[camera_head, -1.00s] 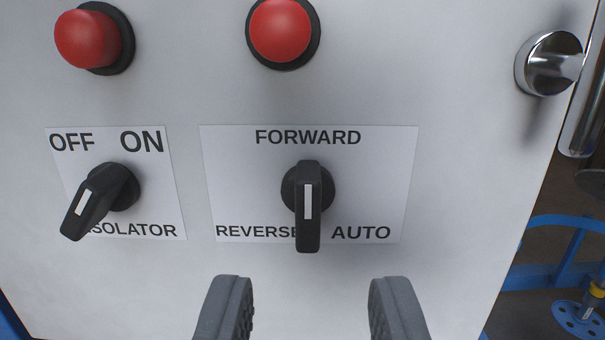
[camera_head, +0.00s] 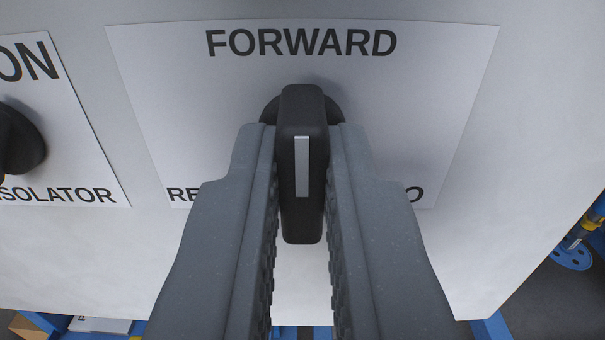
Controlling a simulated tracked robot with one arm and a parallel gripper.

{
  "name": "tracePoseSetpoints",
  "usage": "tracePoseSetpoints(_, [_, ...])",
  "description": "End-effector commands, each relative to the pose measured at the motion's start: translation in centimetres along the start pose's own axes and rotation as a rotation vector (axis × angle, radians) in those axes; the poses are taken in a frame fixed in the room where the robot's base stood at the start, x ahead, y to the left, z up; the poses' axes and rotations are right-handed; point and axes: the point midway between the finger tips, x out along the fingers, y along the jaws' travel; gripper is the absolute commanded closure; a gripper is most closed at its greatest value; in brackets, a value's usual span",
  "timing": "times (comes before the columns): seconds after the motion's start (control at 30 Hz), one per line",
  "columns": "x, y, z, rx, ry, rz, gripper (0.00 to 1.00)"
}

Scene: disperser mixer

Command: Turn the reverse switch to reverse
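The reverse switch (camera_head: 302,220) is a black rotary handle with a white marker strip, in the centre of the head view. The lower-left label is cut to "RE" and the lower-right one to "O" by my fingers. My gripper (camera_head: 302,130) has one grey finger on each side of the handle, closed in against its sides. The switch's round base is partly hidden behind the handle and fingertips.
The isolator switch (camera_head: 18,140) is at the left edge, partly cut off, with its label plate (camera_head: 70,150). Bare grey panel (camera_head: 500,200) lies to the right. Blue parts (camera_head: 572,255) show beyond the panel's right edge, and blue framework shows below the panel.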

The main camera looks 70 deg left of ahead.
Motion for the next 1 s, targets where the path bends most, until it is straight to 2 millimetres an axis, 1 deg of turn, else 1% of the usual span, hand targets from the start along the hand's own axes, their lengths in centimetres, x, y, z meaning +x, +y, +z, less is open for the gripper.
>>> tracePoseSetpoints(0.07, [0.27,-0.03,-0.06,0.000,0.002,0.002,1.00])
tracePoseSetpoints(0.27, [0.00,0.09,-0.04,-0.018,0.002,0.003,1.00])
tracePoseSetpoints(0.47, [-0.04,0.11,0.07,-0.098,0.003,0.004,1.00])
tracePoseSetpoints(0.67, [-0.05,0.07,0.21,-0.249,0.004,0.004,1.00])
tracePoseSetpoints(1.0, [-0.07,-0.04,0.27,-0.571,0.004,0.005,1.00])
